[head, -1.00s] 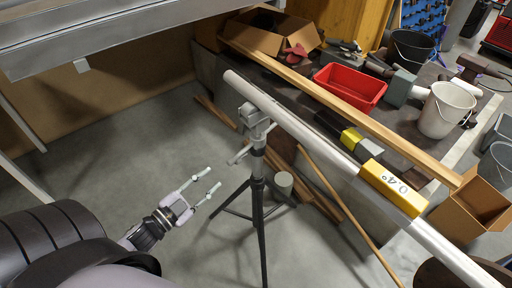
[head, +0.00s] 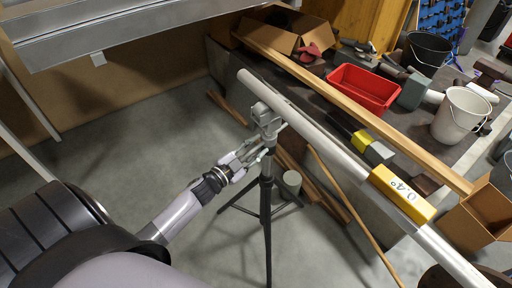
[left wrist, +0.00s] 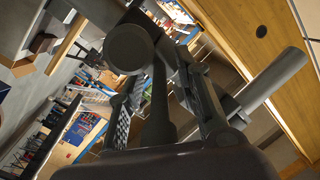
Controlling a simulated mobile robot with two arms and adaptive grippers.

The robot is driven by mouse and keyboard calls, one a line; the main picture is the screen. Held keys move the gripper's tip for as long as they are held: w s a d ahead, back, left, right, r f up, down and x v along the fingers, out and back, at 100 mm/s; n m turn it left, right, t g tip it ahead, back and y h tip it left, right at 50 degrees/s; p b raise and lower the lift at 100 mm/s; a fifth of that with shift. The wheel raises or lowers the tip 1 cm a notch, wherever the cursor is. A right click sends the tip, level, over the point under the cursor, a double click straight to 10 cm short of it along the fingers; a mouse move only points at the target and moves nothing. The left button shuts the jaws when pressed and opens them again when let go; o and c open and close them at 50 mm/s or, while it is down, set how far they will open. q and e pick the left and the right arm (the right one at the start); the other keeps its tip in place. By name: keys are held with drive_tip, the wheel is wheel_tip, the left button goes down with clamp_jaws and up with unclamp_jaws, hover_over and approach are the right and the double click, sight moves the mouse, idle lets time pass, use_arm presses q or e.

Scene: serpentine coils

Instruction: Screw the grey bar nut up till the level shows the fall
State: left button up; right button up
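The grey pipe (head: 315,130) runs slanting across a clamp head on a black tripod stand (head: 266,215). A yellow level (head: 402,194) sits on the pipe and reads 0.4°. My left gripper (head: 257,153) is at the top of the stand, just under the pipe, with its fingers at the bar nut, which is mostly hidden there. In the left wrist view, the two fingers (left wrist: 163,108) stand apart on either side of a dark upright part (left wrist: 159,105). I cannot tell whether they touch it. My right gripper is not in view.
A bench (head: 330,105) at the right carries a red bin (head: 363,89), a white bucket (head: 460,112) and a long timber (head: 350,105). Timber pieces and a small grey cylinder (head: 291,183) are near the tripod. The floor at left is clear.

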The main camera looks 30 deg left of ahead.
use_arm(q)
drive_tip(key=shift+c, duration=0.2)
clamp_jaws()
idle(0.7)
